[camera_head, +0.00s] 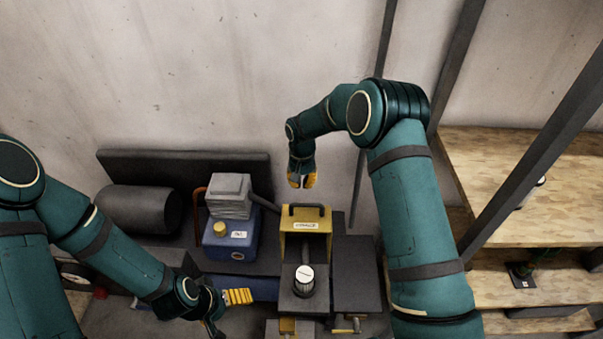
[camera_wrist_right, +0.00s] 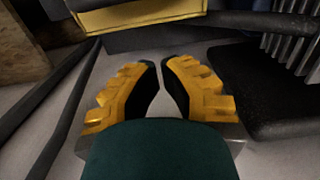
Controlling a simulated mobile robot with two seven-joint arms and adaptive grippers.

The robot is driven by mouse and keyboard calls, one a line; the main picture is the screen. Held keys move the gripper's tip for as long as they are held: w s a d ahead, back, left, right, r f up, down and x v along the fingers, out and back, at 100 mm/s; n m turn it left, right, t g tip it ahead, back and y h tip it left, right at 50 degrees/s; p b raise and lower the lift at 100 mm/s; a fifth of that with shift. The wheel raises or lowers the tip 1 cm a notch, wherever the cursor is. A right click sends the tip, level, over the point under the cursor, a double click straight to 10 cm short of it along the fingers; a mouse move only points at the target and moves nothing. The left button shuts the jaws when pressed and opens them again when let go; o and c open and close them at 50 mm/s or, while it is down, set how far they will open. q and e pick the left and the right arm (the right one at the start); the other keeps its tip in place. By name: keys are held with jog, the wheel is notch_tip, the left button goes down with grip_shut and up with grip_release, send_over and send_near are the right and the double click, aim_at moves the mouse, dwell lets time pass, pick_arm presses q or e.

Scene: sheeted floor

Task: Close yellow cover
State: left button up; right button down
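The yellow cover (camera_head: 305,226) stands raised at the back of a dark machine in the head view. It has a black handle on its top edge and a white label. My right gripper (camera_head: 302,181) is behind and above the cover, pointing down and apart from it. In the right wrist view, its yellow-padded fingers (camera_wrist_right: 161,64) are empty with a narrow gap between the tips. Part of the yellow cover (camera_wrist_right: 140,14) shows ahead of them at the top. My left gripper (camera_head: 238,297) is low, left of the machine; its finger gap is unclear.
The machine has a ribbed, white-topped knob (camera_head: 304,281) in front of the cover. A blue container (camera_head: 231,243) with a yellow cap and grey stack stands left. A dark cylinder (camera_head: 145,209) lies farther left. Wooden shelves (camera_head: 530,175) and dark posts stand right. A wall is behind.

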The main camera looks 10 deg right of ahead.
pick_arm(q)
jog(key=shift+w+f+b, duration=0.1)
jog(key=shift+f+b, duration=0.2)
jog(key=shift+f, duration=0.05)
pick_arm(e)
jog(key=s, duration=0.1)
jog(key=s+f, duration=0.1)
jog(key=s+a+f, duration=0.1)
jog(key=shift+s, duration=0.3)
pick_arm(q)
jog(key=shift+f, duration=0.1)
pick_arm(e)
jog(key=shift+a+r, duration=0.1)
jog(key=shift+r, duration=0.05)
